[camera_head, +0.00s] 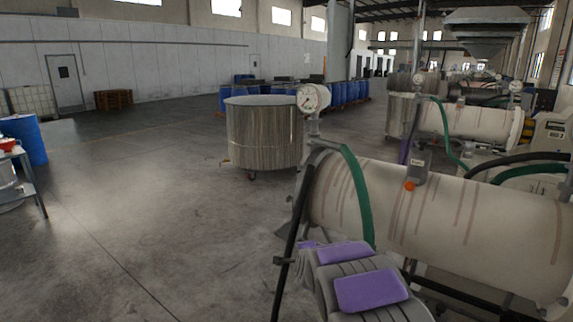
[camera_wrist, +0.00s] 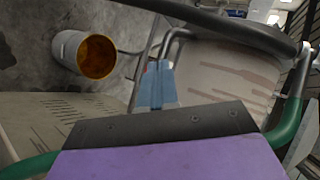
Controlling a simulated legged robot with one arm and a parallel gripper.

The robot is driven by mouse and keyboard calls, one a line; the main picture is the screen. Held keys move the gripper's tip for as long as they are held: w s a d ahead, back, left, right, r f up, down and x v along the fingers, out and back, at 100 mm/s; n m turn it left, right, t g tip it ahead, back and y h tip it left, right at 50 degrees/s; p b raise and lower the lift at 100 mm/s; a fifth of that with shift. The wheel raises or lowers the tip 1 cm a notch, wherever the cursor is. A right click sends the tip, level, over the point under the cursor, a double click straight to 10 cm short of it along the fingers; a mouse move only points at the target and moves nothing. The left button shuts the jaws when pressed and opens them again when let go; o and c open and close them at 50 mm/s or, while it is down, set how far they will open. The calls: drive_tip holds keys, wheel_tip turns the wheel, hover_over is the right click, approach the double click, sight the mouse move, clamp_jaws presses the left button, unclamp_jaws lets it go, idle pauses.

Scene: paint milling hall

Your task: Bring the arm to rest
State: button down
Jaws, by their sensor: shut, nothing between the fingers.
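In the wrist view my gripper (camera_wrist: 158,70) shows blue-grey fingers pressed together, with nothing between them. Its dark plate and purple body fill the bottom of that view. The fingers point toward the gap beside a pale, streaked mill drum (camera_wrist: 225,70); I cannot tell whether they touch anything. In the head view my arm's grey links with purple panels are low at the centre, in front of a pale horizontal mill drum (camera_head: 440,225). The gripper's fingers cannot be made out there.
A pressure gauge (camera_head: 313,98) and green hose (camera_head: 358,195) stand close by the mill. The wrist view shows a bucket with orange-brown inside (camera_wrist: 96,57) on the floor. A steel vat (camera_head: 262,132) stands behind; blue drums (camera_head: 350,92) are farther back.

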drive_tip(key=s+d+r+n+g, duration=0.1)
drive_tip(key=s+n+g, duration=0.3)
drive_tip(key=s, duration=1.5)
drive_tip(key=s+d+r+n+g, duration=0.1)
drive_tip(key=s+d+n+g, duration=0.3)
drive_tip(key=s, duration=1.6)
drive_tip(key=s+d+r+n+g, duration=0.2)
drive_tip(key=s+n+g, duration=0.3)
drive_tip(key=s, duration=1.4)
drive_tip(key=d+n, duration=0.1)
drive_tip(key=n, duration=0.1)
drive_tip(key=shift+s+n, duration=0.3)
drive_tip(key=shift+n, duration=0.1)
